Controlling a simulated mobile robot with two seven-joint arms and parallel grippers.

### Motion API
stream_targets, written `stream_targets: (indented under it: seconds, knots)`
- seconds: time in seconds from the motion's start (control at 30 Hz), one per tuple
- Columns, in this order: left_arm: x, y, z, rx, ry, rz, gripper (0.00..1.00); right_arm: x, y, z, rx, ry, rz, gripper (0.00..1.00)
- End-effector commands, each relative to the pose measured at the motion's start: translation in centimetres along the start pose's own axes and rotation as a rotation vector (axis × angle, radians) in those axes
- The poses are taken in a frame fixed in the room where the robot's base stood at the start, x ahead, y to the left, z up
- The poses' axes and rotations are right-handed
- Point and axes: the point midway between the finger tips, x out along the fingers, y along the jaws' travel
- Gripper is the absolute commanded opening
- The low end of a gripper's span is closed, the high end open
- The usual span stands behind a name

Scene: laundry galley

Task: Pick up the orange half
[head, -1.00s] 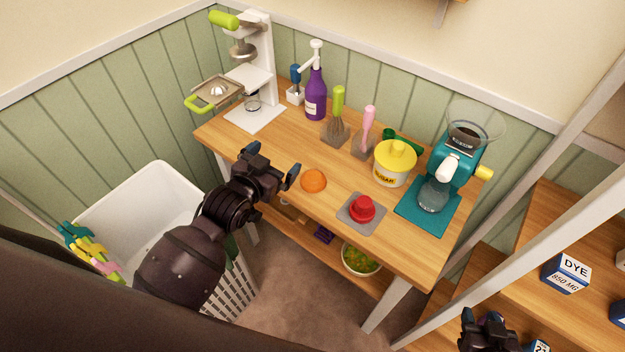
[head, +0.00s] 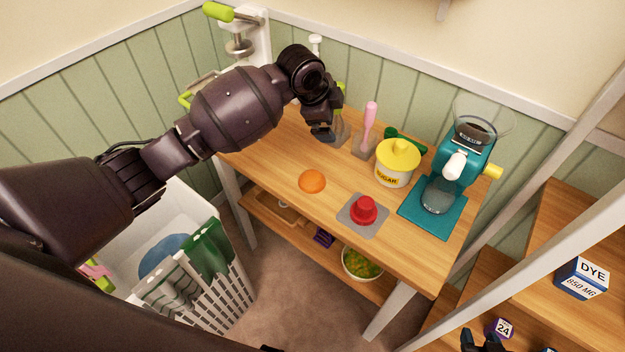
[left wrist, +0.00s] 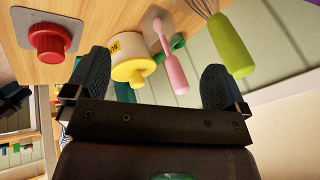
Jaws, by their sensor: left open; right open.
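The orange half (head: 312,181) lies on the wooden worktop (head: 268,150), left of a red-topped item on a grey mat. It does not show in the left wrist view. My left gripper (head: 325,128) is above the back of the worktop, beyond the orange half and apart from it. In the left wrist view its two fingers (left wrist: 155,82) are spread wide with nothing held; the orange half is not between them. My right gripper (head: 482,340) is only partly in view at the bottom right edge, far from the orange half.
The red item (head: 364,209), yellow sugar pot (head: 396,164), pink-handled tool (head: 369,120) and teal grinder (head: 455,165) stand on the worktop. A white press (head: 255,40) stands back left, partly hidden by my arm. A laundry basket (head: 228,290) is below left.

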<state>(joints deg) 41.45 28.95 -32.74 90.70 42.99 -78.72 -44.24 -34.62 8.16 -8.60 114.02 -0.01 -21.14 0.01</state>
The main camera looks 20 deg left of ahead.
Motion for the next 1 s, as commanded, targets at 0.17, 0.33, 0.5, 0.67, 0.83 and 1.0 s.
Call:
stream_targets:
  seconds: [0.17,0.33,0.5,0.67,0.83,1.0]
  knots:
    - [1.0,4.8,2.9,0.197,-0.087,0.302,1.00,0.3,0.0,-0.5,-0.001,0.010,-0.002,0.43]
    - [0.2,6.7,3.9,0.361,-0.097,0.452,1.00,0.3,-0.1,-0.7,-0.002,0.013,-0.002,0.43]
    - [0.5,7.0,4.2,0.415,-0.094,0.465,1.00,0.3,-0.1,-0.6,-0.002,0.011,-0.002,0.43]
    - [2.0,7.7,4.5,0.414,-0.093,0.467,1.00,0.3,-0.1,0.1,-0.001,0.002,-0.001,0.43]
    - [4.3,8.7,4.9,0.412,-0.093,0.466,1.00,0.2,-0.1,1.0,0.000,-0.011,0.000,0.43]
    - [5.3,9.2,5.1,0.414,-0.094,0.462,1.00,0.2,-0.1,1.3,0.001,-0.016,0.000,0.43]
